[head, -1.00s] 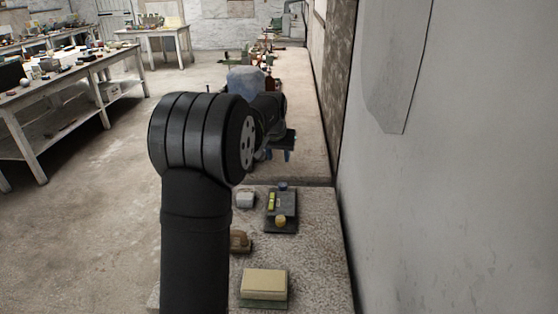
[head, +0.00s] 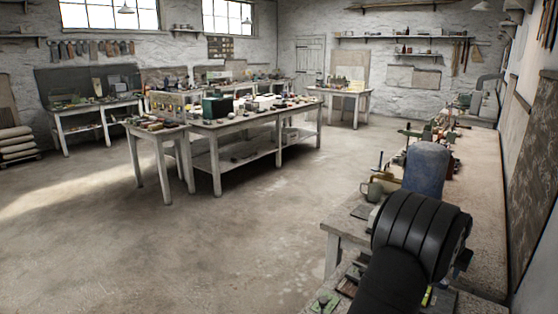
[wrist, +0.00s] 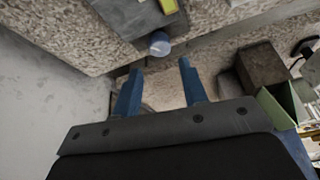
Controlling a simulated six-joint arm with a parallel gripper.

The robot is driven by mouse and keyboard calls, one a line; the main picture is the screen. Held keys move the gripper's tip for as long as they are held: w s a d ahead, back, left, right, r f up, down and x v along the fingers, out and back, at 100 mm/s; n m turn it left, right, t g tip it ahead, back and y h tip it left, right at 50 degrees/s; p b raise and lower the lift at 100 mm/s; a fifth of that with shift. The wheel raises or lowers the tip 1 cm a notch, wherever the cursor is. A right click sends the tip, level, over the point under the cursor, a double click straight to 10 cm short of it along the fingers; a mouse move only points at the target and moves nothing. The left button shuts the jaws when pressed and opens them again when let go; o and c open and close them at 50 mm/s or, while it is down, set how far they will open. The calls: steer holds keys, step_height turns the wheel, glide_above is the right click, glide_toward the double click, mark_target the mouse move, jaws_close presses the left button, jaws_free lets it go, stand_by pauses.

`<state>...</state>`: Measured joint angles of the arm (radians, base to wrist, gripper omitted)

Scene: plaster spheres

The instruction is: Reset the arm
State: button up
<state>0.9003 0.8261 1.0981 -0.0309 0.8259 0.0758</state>
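My gripper (wrist: 160,66) shows in the wrist view with its two blue fingers well apart and nothing between them. Just beyond the fingertips is a small round blue-grey thing (wrist: 160,46) at the edge of a dark grey board (wrist: 148,22). A yellow-green block (wrist: 168,6) lies on that board, cut off by the top edge. I cannot tell the exact gap from the fingertips to the round thing.
In the wrist view a brown box (wrist: 262,66) and a green open container (wrist: 280,104) are at right. Open floor lies left.

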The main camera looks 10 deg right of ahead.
steer(key=x, duration=0.6)
steer(key=shift+w+d+f, duration=0.1)
steer(key=shift+d+f, duration=0.1)
steer(key=shift+f, duration=0.15)
steer(key=v, duration=1.7)
steer(key=x, duration=1.7)
steer(key=shift+f, duration=0.15)
steer(key=shift+a+m, duration=0.1)
steer(key=shift+m, duration=0.4)
steer(key=shift+w+m+g+h, duration=0.15)
steer(key=shift+m+g, duration=0.25)
steer(key=shift+m, duration=0.45)
steer(key=shift+s+m+g+h, duration=0.15)
steer(key=shift+m+g, duration=0.25)
steer(key=shift+m, duration=0.45)
steer(key=v, duration=1.7)
steer(key=shift+a+r, duration=0.25)
